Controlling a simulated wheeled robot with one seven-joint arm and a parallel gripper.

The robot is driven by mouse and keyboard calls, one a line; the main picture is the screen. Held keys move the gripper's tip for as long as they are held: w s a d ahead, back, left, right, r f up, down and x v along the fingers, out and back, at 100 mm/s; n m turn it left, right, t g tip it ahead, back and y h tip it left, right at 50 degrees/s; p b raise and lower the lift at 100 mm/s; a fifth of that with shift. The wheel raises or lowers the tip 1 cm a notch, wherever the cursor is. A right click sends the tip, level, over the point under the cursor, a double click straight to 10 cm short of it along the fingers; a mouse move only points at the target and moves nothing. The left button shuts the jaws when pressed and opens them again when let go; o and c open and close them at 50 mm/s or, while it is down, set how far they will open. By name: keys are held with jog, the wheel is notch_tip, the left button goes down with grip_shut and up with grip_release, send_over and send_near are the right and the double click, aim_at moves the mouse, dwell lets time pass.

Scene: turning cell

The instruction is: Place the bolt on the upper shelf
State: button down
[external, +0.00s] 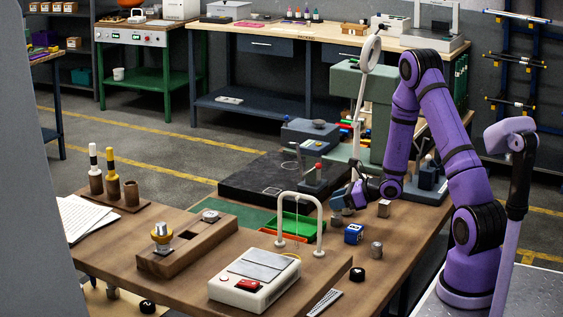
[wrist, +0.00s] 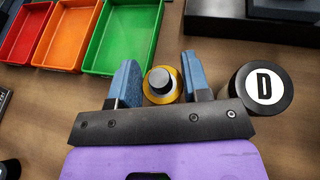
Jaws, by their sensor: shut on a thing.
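My gripper (external: 342,201) is low over the far right part of the wooden table in the external view. In the wrist view its two blue fingers (wrist: 158,84) are shut on a small round piece with a grey top and a yellow ring (wrist: 158,97), seen from above. I cannot tell for sure that this piece is the bolt. Its lower end is hidden. A black cylinder marked D (wrist: 264,88) stands close beside the right finger. No shelf shows in the wrist view. In the external view, shelving (external: 76,52) stands at the back left; I cannot tell which shelf is meant.
Red (wrist: 23,32), orange (wrist: 65,38) and green (wrist: 124,38) trays lie beyond the left finger. A white arch (external: 319,222), a blue block (external: 353,233) and a metal cylinder (external: 376,249) stand nearby. A white box with a red switch (external: 255,279) is at the table's front.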

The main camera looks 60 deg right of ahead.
notch_tip(320, 180, up, 10)
jog(key=shift+r, duration=0.1)
dwell(0.7)
jog(key=w+a, duration=0.4)
jog(key=a, duration=0.8)
jog(key=w+a+f, duration=0.1)
jog(key=w+a, duration=0.3)
jog(key=a, duration=0.9)
jog(key=shift+w+a+f, duration=0.2)
jog(key=shift+w+a, duration=0.05)
jog(key=shift+w, duration=0.05)
